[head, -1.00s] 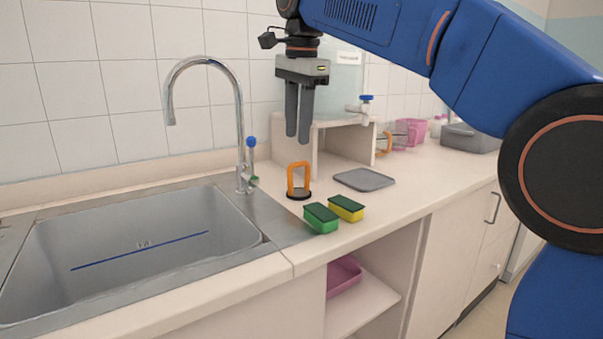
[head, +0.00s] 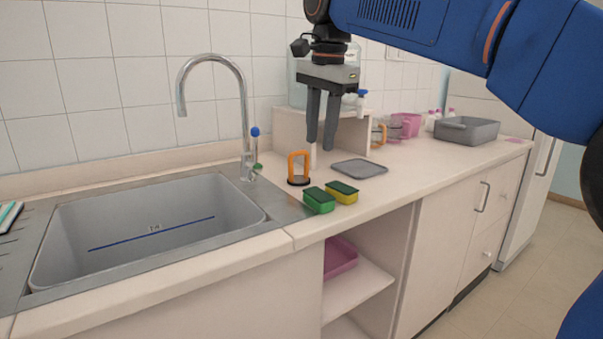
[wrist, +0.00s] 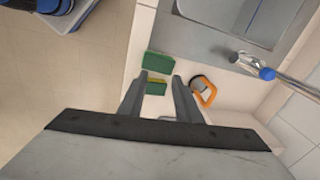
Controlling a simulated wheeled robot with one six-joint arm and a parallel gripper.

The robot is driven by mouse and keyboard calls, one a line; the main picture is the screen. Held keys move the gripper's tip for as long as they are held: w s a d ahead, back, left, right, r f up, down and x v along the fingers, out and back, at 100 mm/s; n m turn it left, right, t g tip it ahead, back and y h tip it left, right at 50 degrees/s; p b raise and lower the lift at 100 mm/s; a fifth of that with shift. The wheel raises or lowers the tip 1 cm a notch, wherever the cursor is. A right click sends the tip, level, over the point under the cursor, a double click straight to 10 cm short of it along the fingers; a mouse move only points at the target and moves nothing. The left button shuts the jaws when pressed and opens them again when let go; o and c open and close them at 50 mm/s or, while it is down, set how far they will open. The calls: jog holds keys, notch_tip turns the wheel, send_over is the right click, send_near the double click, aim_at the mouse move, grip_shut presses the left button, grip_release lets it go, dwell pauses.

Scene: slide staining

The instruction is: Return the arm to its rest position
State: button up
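My gripper (head: 321,146) is raised above the counter in the head view, pointing down, with its two dark fingers apart and nothing between them. It also shows in the wrist view (wrist: 159,82), with the sponges and the orange-handled item on the counter beyond its fingertips. My blue arm reaches in from the upper right of the head view.
On the counter (head: 420,165) are a green sponge (head: 319,201), a yellow sponge (head: 342,192), an orange-handled item (head: 299,168) and a grey tray (head: 360,168). A sink (head: 150,235) with a tall faucet (head: 244,120) is left. A grey bin (head: 467,131) stands far right.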

jog(key=s+d+f+n+t, duration=0.1)
jog(key=s+d+f+n, duration=0.1)
jog(key=s+d+f, duration=0.5)
jog(key=s+d+f+n+t, duration=0.1)
jog(key=s+d+f+n, duration=0.3)
jog(key=d, duration=0.5)
jog(key=s+d+f+n, duration=0.1)
jog(key=s+d+f, duration=0.2)
jog(key=s+f, duration=0.2)
jog(key=s+d+f+n, duration=0.1)
jog(key=s+d+f, duration=0.2)
jog(key=f, duration=0.7)
jog(key=s+d+f+n+t, duration=0.1)
jog(key=s+d+f, duration=0.2)
jog(key=s+f, duration=0.4)
jog(key=shift+s+f+n+h, duration=0.2)
jog(key=shift+s+n+h, duration=0.05)
jog(key=shift+n+h, duration=0.15)
jog(key=shift+a, duration=0.1)
